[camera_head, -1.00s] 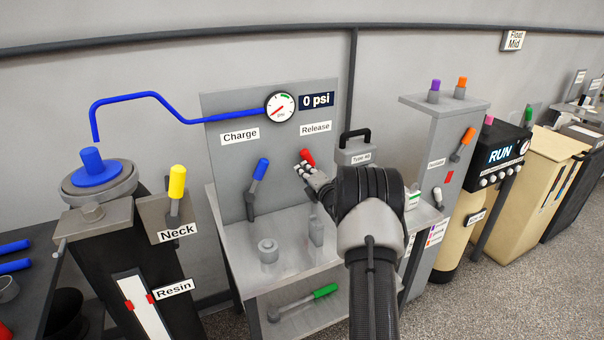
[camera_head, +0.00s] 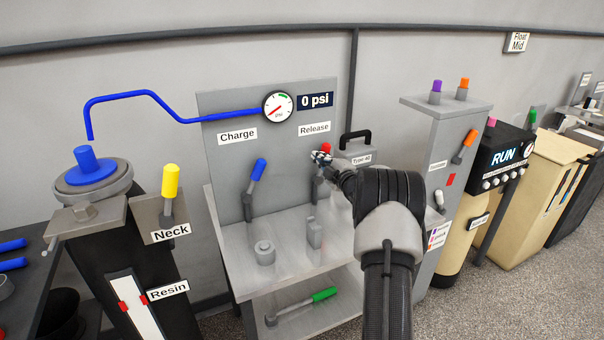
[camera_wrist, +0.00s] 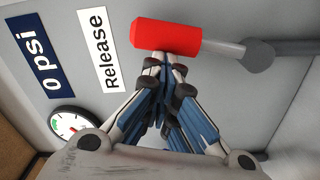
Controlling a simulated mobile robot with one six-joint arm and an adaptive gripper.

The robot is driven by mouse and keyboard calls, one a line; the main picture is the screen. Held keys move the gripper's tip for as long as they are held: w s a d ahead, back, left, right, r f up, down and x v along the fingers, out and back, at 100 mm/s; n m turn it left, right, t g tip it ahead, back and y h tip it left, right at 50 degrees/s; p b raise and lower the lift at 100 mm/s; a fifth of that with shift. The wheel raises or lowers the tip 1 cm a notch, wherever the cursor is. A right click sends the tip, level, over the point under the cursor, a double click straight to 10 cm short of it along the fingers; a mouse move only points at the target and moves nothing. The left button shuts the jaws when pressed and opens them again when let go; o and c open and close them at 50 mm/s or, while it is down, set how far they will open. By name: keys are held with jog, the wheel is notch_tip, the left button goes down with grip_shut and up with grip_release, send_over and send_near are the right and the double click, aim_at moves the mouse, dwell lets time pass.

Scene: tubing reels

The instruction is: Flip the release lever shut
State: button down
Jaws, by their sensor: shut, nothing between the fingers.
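The release lever (camera_head: 326,149) has a red handle and sits under the "Release" label (camera_head: 314,128) on the grey panel. In the head view my gripper covers part of the handle, which points up. In the wrist view the red handle (camera_wrist: 166,36) and its grey shaft show clearly, with the lever's pivot towards the right. My gripper (camera_head: 322,158) is shut with nothing between its fingers. In the wrist view its fingertips (camera_wrist: 162,58) are together right at the handle's lower edge; I cannot tell whether they touch it.
The blue charge lever (camera_head: 258,170) stands to the left on the same panel. The gauge (camera_head: 278,107) is above, beside a "0 psi" display (camera_head: 315,101). A grey case with a black handle (camera_head: 355,139) stands just right of my gripper. A grey shelf (camera_head: 285,240) lies below.

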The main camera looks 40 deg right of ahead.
jog(key=shift+s+d+m, duration=0.15)
jog(key=shift+d+m, duration=0.15)
jog(key=shift+d, duration=0.25)
jog(key=shift+s+d+m, duration=0.15)
jog(key=shift+d+m, duration=0.15)
jog(key=shift+d, duration=0.25)
jog(key=shift+w, duration=0.1)
